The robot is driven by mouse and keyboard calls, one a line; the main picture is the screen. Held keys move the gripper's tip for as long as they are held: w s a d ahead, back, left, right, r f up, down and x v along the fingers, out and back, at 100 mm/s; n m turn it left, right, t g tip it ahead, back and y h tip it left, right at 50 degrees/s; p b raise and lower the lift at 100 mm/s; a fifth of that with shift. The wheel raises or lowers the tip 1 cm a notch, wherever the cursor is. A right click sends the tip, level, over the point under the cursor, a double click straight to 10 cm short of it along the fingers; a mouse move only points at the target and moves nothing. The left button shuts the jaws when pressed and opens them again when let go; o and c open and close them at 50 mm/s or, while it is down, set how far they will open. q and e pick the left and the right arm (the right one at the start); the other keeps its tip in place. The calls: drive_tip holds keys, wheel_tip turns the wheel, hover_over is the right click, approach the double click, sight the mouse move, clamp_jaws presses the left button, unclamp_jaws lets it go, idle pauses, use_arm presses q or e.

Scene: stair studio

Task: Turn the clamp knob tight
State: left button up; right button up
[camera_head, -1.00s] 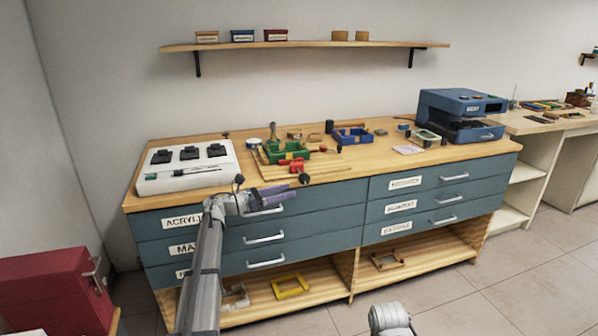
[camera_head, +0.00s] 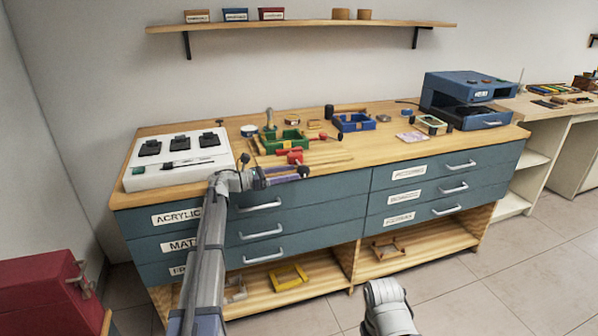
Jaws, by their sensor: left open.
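A red clamp (camera_head: 295,156) lies at the front of the tabletop, beside a green frame or box (camera_head: 284,141). Its small dark knob (camera_head: 303,171) is at the table's front edge, pointing towards me. My left gripper (camera_head: 286,177) comes in from the left in front of the drawers, at about the height of the table edge. Its purple fingers are open and reach right, with their tips by the knob. I cannot tell whether they touch it or are around it.
A white panel with black switches (camera_head: 180,160) lies left on the wooden tabletop. A blue tray (camera_head: 354,123) and a blue machine (camera_head: 468,100) stand to the right. Drawer handles (camera_head: 260,206) stick out below the gripper. A red box (camera_head: 50,295) is at lower left.

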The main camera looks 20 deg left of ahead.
sight(298, 171)
use_arm(q)
drive_tip(key=shift+x, duration=1.9)
drive_tip(key=shift+s+f, duration=0.1)
clamp_jaws()
